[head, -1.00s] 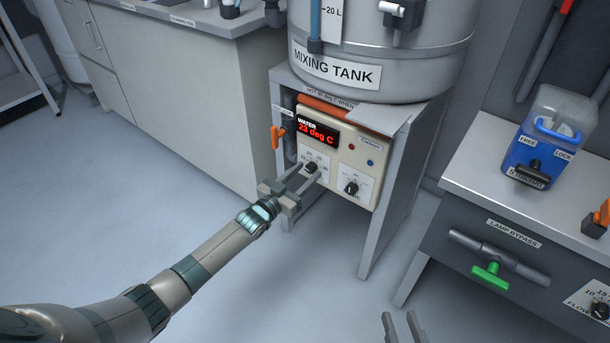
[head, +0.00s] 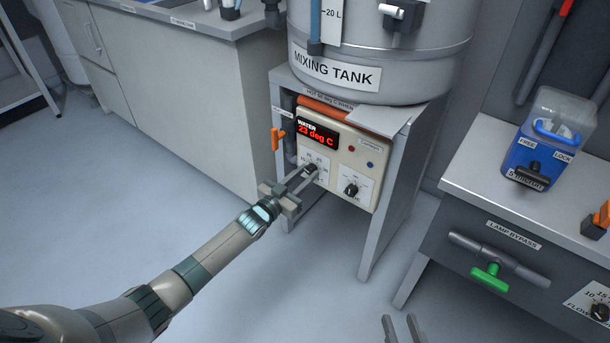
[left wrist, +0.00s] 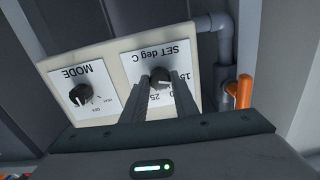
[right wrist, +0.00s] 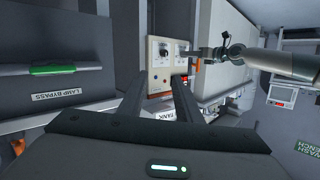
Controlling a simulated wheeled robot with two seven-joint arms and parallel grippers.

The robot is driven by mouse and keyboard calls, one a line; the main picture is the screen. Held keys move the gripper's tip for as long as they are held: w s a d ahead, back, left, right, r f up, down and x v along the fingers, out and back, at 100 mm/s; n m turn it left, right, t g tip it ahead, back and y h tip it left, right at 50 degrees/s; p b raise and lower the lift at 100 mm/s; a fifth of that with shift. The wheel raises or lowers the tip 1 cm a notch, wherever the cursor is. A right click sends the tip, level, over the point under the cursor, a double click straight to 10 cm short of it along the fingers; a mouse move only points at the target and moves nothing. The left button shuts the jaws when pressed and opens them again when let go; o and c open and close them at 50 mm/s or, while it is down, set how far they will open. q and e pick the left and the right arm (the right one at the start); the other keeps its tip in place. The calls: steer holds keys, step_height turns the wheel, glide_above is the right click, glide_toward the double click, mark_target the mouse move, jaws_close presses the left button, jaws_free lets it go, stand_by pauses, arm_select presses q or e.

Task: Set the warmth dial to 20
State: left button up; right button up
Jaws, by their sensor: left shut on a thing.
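The warmth dial is a dark knob on a white plate marked SET deg C (left wrist: 160,76), on the cream control panel (head: 335,143) under the mixing tank. In the head view the knob (head: 311,169) is partly covered by my fingers. My left gripper (head: 307,173) is shut on the knob; its fingertips also show on either side of it in the left wrist view (left wrist: 162,82). Numbers 15 and 25 show on the plate; the knob's exact setting is hidden. The red display (head: 317,134) reads WATER 23 deg C. My right gripper (head: 402,328) is open and empty, low in the head view.
A MODE knob (head: 351,189) sits right of the dial. An orange-handled valve (head: 278,138) is left of the panel. The tank stand's grey legs (head: 385,210) flank it. A bench with a green LAMP BYPASS handle (head: 490,276) stands at right.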

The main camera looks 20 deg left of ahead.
arm_select(q)
steer(key=shift+m, duration=0.9)
steer(key=shift+m+p, duration=0.4)
steer(key=shift+m, duration=0.8)
steer(key=m, duration=0.2)
steer(key=shift+m, duration=1.4)
arm_select(e)
steer(key=shift+s+d+f+g+h, duration=0.2)
steer(key=shift+f+g, duration=0.15)
steer(key=shift+f, duration=0.2)
steer(key=shift+s+d+f+g+h, duration=0.15)
steer(key=shift+f+g, duration=0.15)
steer(key=shift+f, duration=0.2)
steer(key=shift+s+d+f+g+h, duration=0.1)
steer(key=shift+s+d+f+g, duration=0.1)
steer(key=shift+f+g, duration=0.25)
arm_select(q)
steer(key=o, duration=1.1)
steer(key=shift+c, duration=0.2)
arm_select(e)
steer(key=shift+f, duration=0.1)
